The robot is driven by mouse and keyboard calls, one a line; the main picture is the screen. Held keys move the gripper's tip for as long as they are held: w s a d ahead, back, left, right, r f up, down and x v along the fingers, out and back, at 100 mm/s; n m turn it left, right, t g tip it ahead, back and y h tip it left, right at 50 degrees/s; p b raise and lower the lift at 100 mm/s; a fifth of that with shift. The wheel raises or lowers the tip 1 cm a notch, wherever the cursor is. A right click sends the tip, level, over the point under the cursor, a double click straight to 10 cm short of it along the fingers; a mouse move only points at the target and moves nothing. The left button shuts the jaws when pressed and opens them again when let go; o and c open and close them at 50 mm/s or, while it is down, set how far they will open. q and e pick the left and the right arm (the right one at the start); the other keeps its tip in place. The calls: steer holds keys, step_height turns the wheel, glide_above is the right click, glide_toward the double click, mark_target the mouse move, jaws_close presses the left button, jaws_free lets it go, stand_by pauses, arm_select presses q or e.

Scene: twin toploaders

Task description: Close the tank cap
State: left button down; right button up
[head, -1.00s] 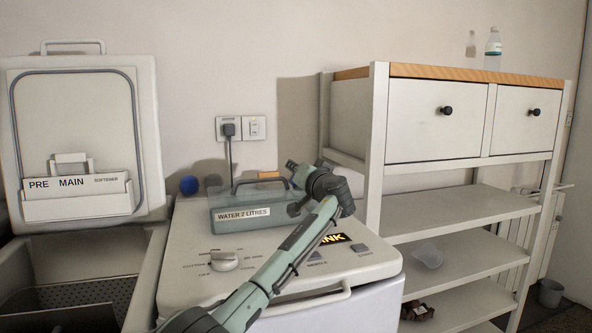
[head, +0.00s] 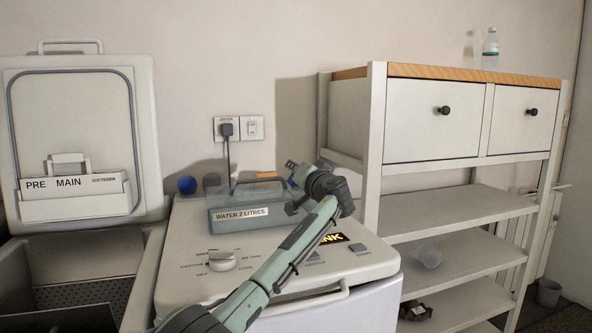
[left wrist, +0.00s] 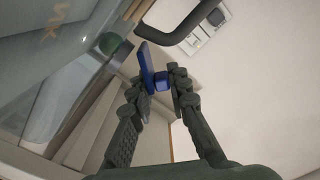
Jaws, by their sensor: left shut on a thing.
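The tank (head: 280,213), a grey-green box labelled WATER 2 LITRES, stands on the right toploader. Its dark handle also shows in the left wrist view (left wrist: 185,22). My left gripper (head: 293,170) is at the tank's right rear, with its fingers pointing left. In the left wrist view the gripper (left wrist: 163,86) is shut on a small blue piece with a flat disc, which looks like the cap (left wrist: 147,68). The head view does not show this piece clearly at the fingers. The opening it belongs to cannot be made out. My right gripper is out of view.
A round blue thing (head: 187,185) sits behind the tank's left side. A knob (head: 221,260) is on the right toploader's top. The left toploader's lid (head: 150,150) stands open. A shelf unit (head: 373,150) stands close on the right. A plug and socket (head: 238,128) are on the wall.

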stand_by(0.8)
arm_select(q)
steer(key=c, duration=1.5)
jaws_free()
steer(key=shift+c, duration=0.2)
steer(key=v, duration=1.2)
steer(key=shift+o, duration=0.6)
